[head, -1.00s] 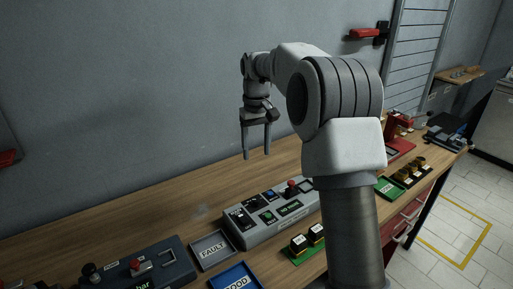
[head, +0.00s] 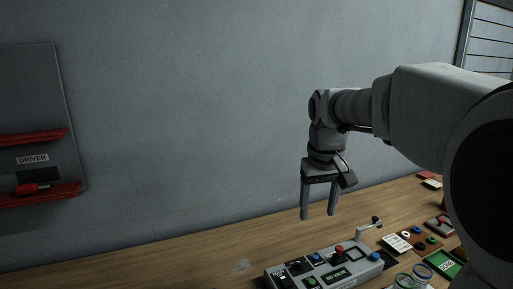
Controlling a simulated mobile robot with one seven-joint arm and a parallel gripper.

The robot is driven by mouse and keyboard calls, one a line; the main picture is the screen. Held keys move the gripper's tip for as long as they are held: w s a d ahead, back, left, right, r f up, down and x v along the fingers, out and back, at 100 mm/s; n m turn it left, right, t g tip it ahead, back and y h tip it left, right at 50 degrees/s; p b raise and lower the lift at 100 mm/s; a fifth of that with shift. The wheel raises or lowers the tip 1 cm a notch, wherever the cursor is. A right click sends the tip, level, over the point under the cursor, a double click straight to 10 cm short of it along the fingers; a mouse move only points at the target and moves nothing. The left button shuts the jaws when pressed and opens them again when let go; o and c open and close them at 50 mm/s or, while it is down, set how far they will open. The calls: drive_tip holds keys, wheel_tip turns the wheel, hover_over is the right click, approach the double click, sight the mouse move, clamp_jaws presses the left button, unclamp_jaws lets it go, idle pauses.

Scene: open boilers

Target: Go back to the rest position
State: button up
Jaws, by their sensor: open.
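My gripper (head: 318,216) hangs at the end of my arm, pointing down, its two fingers apart with nothing between them. It is in the air above the wooden workbench (head: 185,255), in front of the grey wall. A grey control box (head: 322,272) with a red knob, buttons and a green label stands on the bench below it. My arm fills the right side of the head view and hides part of the bench there.
A wall panel with red shelves (head: 38,196) and a DRIVER label hangs at the left, with a red-handled tool on it. A green tray (head: 443,263), a white card (head: 396,243) and small coloured parts lie at the right. The bench's left part in view is bare.

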drive_tip(key=s+f+t, duration=0.1)
drive_tip(key=s, duration=1)
drive_tip(key=s+f+m+t, duration=0.1)
drive_tip(key=s+f+t, duration=0.1)
drive_tip(key=s, duration=0.9)
drive_tip(key=shift+s+d+m+t, duration=0.2)
drive_tip(key=shift+d+m+t, duration=0.1)
idle(0.3)
